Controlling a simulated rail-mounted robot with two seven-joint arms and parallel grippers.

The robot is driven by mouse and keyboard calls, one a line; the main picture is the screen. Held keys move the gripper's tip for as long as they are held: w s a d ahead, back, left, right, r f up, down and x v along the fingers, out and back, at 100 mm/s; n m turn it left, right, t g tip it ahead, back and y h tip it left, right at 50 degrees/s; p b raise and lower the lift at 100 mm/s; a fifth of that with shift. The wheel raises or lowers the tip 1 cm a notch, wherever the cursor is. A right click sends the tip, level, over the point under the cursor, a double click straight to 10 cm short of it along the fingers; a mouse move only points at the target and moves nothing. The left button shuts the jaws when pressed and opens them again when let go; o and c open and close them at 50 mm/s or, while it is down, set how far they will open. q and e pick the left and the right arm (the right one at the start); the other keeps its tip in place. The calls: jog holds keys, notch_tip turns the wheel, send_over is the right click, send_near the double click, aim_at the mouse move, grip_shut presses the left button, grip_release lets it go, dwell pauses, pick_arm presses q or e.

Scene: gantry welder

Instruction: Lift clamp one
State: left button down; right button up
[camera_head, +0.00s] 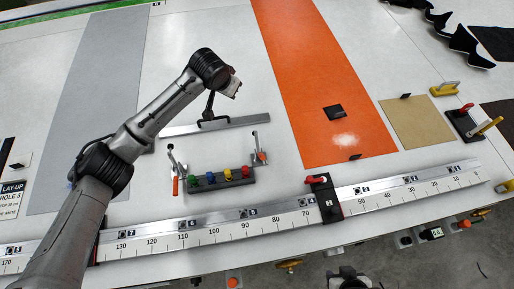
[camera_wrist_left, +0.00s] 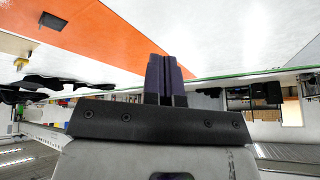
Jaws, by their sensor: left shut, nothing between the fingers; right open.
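A black clamp with a red lever (camera_head: 325,200) sits across the silver scale rail. Another black clamp with a red lever (camera_head: 463,121) stands at the right by a yellow handle. Two small upright clamps with orange-red grips, one left (camera_head: 175,168) and one right (camera_head: 259,150), flank a dark block. I cannot tell which is clamp one. My left arm reaches over the table; its gripper end is small and unclear in the head view. In the left wrist view my left gripper (camera_wrist_left: 164,75) is shut and empty. My right gripper (camera_head: 349,278) shows dark at the bottom edge, open, apart from the rail.
The scale rail (camera_head: 230,227) runs along the table's front edge. The dark block with coloured knobs (camera_head: 221,181) lies behind it. A metal bar with a black handle (camera_head: 214,126) lies farther back. An orange strip (camera_head: 305,70) and a tan board (camera_head: 417,122) lie flat.

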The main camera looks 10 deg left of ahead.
pick_arm(q)
jog(key=s+d+f+m+g+h, duration=0.2)
jog(key=s+g, duration=0.2)
jog(key=m+g+h+p, duration=0.1)
jog(key=m+g+h, duration=0.2)
jog(key=m, duration=0.4)
send_near(261, 154)
notch_tip(261, 154, down, 4)
jog(key=w+d, duration=0.2)
jog(key=w, duration=0.1)
jog(key=shift+s+d+f+p, duration=0.35)
jog(key=shift+s+f, duration=0.25)
jog(key=shift+s, duration=0.2)
jog(key=shift+s+d+f+p, duration=0.25)
jog(key=shift+s+d+f, duration=0.3)
jog(key=shift+s, duration=0.3)
jog(key=shift+a, duration=0.1)
jog(key=shift+y, duration=0.3)
